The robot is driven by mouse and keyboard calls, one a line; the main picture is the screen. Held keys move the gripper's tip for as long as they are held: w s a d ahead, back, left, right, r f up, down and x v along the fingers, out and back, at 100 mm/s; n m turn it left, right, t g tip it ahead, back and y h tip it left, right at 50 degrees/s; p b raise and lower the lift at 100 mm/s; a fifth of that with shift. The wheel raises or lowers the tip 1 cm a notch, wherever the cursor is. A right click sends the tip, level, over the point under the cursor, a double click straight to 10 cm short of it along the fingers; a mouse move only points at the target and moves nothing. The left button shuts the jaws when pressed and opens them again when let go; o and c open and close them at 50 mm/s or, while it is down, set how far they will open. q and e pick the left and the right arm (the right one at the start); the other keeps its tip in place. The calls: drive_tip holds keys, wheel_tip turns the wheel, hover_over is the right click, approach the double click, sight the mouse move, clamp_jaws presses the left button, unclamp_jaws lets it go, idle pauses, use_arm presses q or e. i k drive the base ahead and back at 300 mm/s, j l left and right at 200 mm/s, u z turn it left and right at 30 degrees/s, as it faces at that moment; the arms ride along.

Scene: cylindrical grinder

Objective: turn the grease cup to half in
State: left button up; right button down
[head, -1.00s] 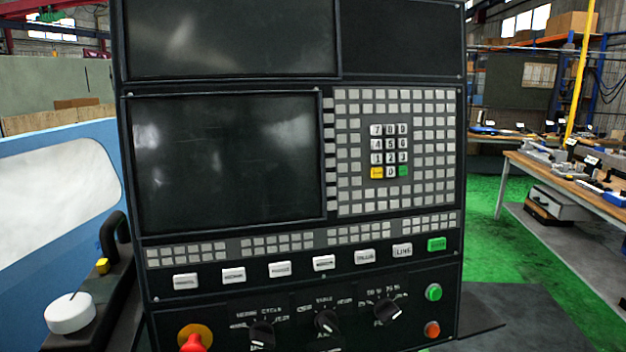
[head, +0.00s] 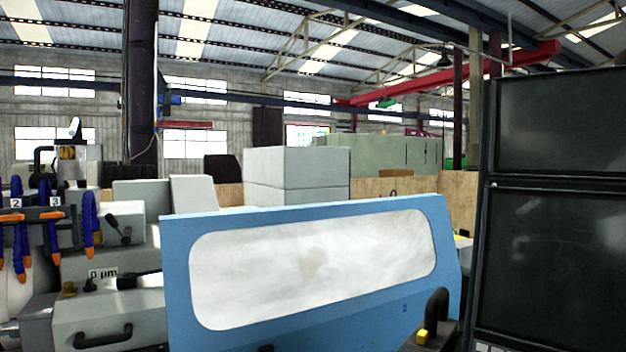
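I cannot make out the grease cup for certain. A small brass-coloured fitting (head: 69,289) sits on the grey machine housing at the lower left, beside a label (head: 103,273) that appears to read "0 µm". It is too small to tell whether it is the grease cup or how far it is turned. Neither of my grippers shows in the head view.
A blue guard (head: 455,275) with a pale window (head: 315,268) fills the lower middle. A dark control panel (head: 560,125) stands at the right. Blue and orange coolant hoses (head: 88,220) hang at the left. A black handle (head: 100,337) is on the lower left housing.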

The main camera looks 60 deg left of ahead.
sight(65, 153)
drive_tip(key=u, duration=3.3)
